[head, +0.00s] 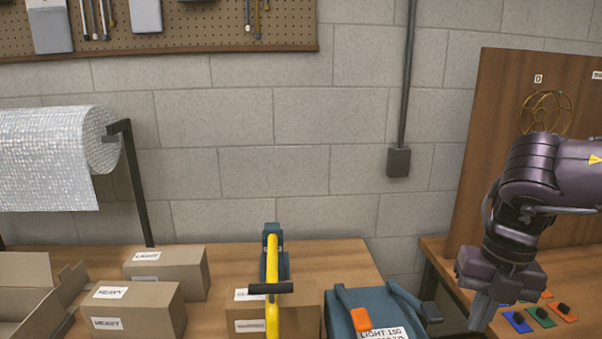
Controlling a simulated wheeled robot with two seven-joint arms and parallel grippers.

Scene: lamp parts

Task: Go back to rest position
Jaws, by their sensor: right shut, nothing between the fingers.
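My right gripper (482,308) hangs fingers down at the lower right, at the end of my dark purple right arm. Its fingers are together, with nothing seen held between them. In the picture it is just left of several coloured tiles with small black parts (541,315) on the right-hand table. I cannot tell its height above that table. My left gripper is not in view.
Brown cartons (138,308) and an open box (40,302) stand on the left table. A yellow-handled tool (272,280) and a blue case (375,312) are nearer its right end. A wooden panel (490,150) with a brass wire cage (546,113) stands behind my right arm.

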